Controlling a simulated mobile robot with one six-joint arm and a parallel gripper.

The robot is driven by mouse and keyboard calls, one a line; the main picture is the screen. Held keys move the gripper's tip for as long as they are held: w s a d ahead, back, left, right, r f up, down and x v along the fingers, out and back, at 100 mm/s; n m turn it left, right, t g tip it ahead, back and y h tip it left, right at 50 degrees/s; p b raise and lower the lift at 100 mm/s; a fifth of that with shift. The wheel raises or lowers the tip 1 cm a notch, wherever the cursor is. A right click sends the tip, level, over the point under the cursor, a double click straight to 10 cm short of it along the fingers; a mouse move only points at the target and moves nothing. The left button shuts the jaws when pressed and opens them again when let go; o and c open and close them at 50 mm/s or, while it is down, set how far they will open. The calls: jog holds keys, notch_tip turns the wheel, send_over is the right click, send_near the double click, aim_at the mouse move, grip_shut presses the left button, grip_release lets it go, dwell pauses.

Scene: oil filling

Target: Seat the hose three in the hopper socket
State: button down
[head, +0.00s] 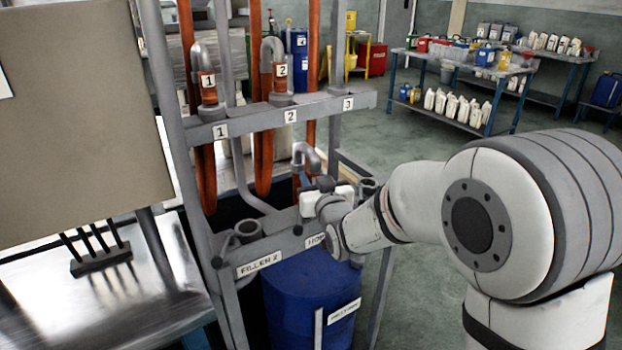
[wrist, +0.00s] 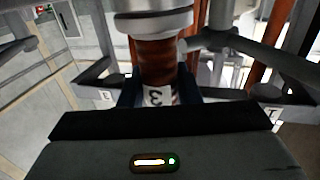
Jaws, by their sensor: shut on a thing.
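My gripper (wrist: 159,98) is shut on hose three, an orange-brown hose (wrist: 157,65) with a "3" label and a grey metal collar above the fingers in the wrist view. In the head view hose three's bent grey metal pipe (head: 308,154) rises above my gripper (head: 310,196), which is over the lower rail of the frame. A label starting "HO" (head: 315,241) is on that rail below my gripper, partly covered by my arm. The hopper socket itself is hidden or cannot be made out behind my gripper. I cannot tell whether the hose end touches it.
Hoses one (head: 207,82) and two (head: 280,71) hang at the upper numbered rail (head: 290,114). The "FILLER 2" socket (head: 247,231) is left of my gripper, and another grey socket (head: 367,187) is to its right. A blue drum (head: 300,290) stands below.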

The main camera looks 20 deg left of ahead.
jog(key=c, duration=1)
grip_release()
jog(key=shift+o, duration=0.9)
jog(key=shift+s, duration=0.1)
jog(key=shift+b+v, duration=1.2)
jog(key=shift+v, duration=1.25)
jog(key=b+v, duration=0.2)
jog(key=v, duration=0.5)
jog(key=shift+b, duration=0.35)
